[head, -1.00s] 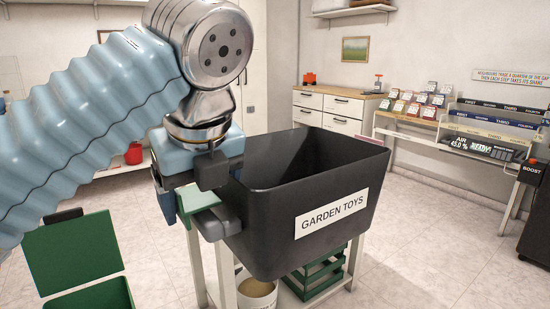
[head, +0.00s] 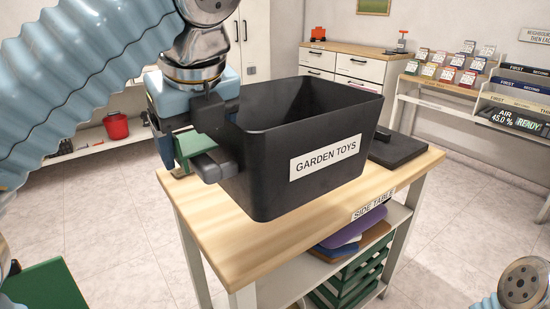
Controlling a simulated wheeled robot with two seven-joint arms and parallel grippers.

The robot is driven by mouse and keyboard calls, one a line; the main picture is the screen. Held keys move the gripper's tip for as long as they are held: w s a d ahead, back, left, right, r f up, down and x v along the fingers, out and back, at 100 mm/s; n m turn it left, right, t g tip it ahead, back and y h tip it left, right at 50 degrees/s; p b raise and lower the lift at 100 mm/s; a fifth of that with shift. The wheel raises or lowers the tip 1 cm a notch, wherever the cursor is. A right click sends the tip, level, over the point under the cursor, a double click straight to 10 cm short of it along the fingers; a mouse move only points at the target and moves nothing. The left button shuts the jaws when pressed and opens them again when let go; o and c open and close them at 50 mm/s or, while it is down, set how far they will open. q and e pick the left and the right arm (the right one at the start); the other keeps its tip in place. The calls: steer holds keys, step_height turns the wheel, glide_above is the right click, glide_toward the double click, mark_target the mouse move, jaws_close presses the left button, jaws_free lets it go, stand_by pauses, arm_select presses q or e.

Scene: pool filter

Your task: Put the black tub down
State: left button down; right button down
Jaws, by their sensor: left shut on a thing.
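The black tub (head: 285,185) has an open top and a white "GARDEN TOYS" label. My left gripper (head: 210,140) is shut on the tub's left wall, near its rim. The tub is roughly upright and in front of or over the wooden top of the side table (head: 225,240). I cannot tell whether its base touches the tabletop. The inside floor of the tub is hidden. A part of my right arm shows at the lower right edge, but its gripper is out of view.
A flat black slab (head: 398,150) lies on the right of the tabletop. A green item (head: 197,152) is behind my left gripper. The lower shelf holds green crates (head: 350,280) and a purple item (head: 355,230). Bare wood shows at the table's front left.

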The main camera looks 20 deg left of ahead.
arm_select(q)
steer(key=w+f, duration=0.1)
steer(key=w, duration=0.1)
steer(key=w+f, duration=0.1)
steer(key=w, duration=0.1)
steer(key=w+a+f, duration=0.1)
steer(key=w, duration=0.1)
steer(key=shift+w+f, duration=0.1)
steer(key=shift+w, duration=0.3)
steer(key=w+f, duration=0.1)
steer(key=w+f+b, duration=0.1)
steer(key=w+f, duration=0.1)
steer(key=shift+w+a+f, duration=0.3)
steer(key=shift+f, duration=0.1)
steer(key=shift+w+f, duration=0.35)
steer(key=shift+f, duration=0.05)
steer(key=x, duration=0.1)
steer(key=b+x, duration=0.1)
steer(key=x, duration=0.1)
steer(key=d+x, duration=0.1)
steer(key=shift+w+a+f+b, duration=0.1)
steer(key=shift+a+f+b, duration=0.05)
steer(key=shift+f+b, duration=0.3)
steer(key=shift+f, duration=0.1)
jaws_free()
